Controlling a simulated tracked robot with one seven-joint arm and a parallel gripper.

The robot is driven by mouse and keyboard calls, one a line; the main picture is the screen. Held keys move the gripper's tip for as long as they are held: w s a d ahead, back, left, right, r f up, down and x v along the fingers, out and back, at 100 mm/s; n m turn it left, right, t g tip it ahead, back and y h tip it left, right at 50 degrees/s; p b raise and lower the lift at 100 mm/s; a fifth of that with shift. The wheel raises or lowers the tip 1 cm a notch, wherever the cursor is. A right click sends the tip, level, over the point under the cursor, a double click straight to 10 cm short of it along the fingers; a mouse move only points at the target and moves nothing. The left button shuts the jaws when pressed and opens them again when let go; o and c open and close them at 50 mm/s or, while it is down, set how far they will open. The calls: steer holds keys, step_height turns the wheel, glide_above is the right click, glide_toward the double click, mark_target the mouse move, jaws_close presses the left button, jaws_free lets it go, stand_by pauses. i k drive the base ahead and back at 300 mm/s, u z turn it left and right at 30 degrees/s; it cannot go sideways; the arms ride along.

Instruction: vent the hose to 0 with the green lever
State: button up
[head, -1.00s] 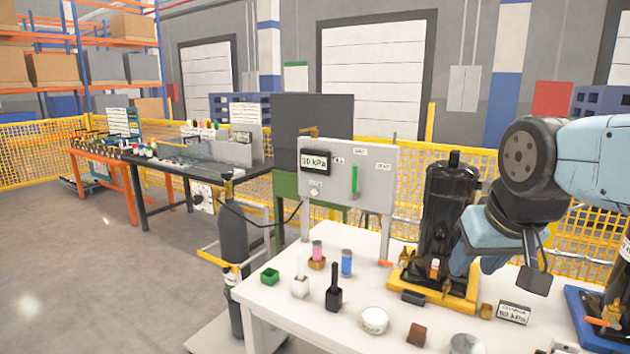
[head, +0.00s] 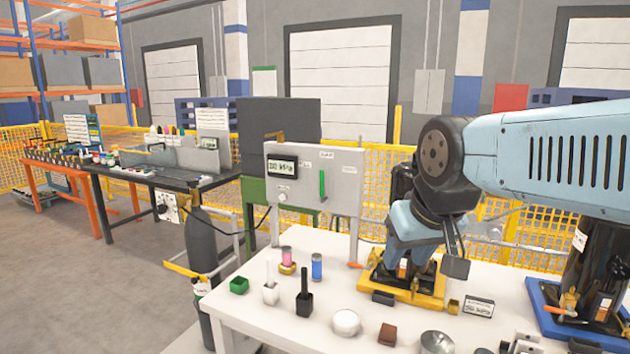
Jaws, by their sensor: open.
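The green lever (head: 322,185) stands upright on the front of a grey panel (head: 345,200) behind the table. A dark display (head: 283,167) with a kPa reading is at the panel's upper left; its digits are too blurred to read surely. My gripper (head: 452,262) is open, right of the panel and well apart from the lever. It hangs in front of a black cylinder unit on a yellow base (head: 402,288).
A second black unit (head: 598,270) stands on a blue base at right. A grey gas cylinder (head: 201,240) stands left.

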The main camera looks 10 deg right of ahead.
mark_target(323, 200)
steer(key=i, duration=0.9)
